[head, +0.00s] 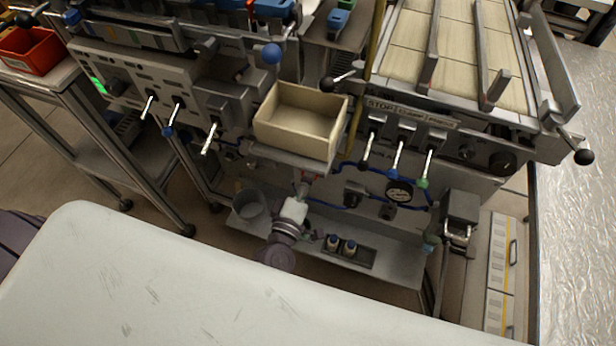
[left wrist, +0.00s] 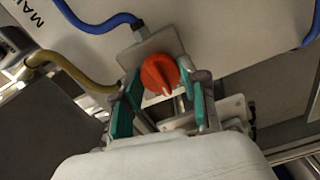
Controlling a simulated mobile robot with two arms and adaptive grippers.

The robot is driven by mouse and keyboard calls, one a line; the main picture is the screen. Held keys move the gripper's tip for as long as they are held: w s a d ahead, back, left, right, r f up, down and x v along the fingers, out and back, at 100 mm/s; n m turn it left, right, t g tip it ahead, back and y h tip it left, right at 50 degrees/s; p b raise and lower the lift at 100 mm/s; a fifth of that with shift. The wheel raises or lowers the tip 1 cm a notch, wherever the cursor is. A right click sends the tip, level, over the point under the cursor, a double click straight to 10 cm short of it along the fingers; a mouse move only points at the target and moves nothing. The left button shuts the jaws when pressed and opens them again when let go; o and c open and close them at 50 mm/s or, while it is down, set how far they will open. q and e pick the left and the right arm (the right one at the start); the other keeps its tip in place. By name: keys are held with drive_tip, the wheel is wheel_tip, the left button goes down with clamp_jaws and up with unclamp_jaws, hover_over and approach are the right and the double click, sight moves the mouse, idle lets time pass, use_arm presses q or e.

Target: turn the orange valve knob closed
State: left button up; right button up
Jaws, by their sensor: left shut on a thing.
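The orange valve knob (left wrist: 160,73) shows in the left wrist view, on a small grey plate against the pale machine panel. It is a round knob with a raised ridge. My left gripper (left wrist: 163,90) has its green-padded fingers on either side of the knob and is shut on it. In the head view my left gripper (head: 303,188) reaches up to the machine front below the cream bin, and the knob is mostly hidden there. My right gripper is not in view.
A blue hose (left wrist: 95,22) and a yellow hose (left wrist: 70,70) run close to the knob. A cream bin (head: 290,145) sits above my left gripper. Levers (head: 398,155) and a round gauge (head: 399,191) are to the right. A grey cup (head: 249,205) stands left on the lower shelf.

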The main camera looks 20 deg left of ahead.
use_arm(q)
drive_tip(key=o, duration=1.1)
drive_tip(key=shift+o, duration=0.2)
drive_tip(key=s, duration=1.2)
drive_tip(key=shift+a, duration=0.2)
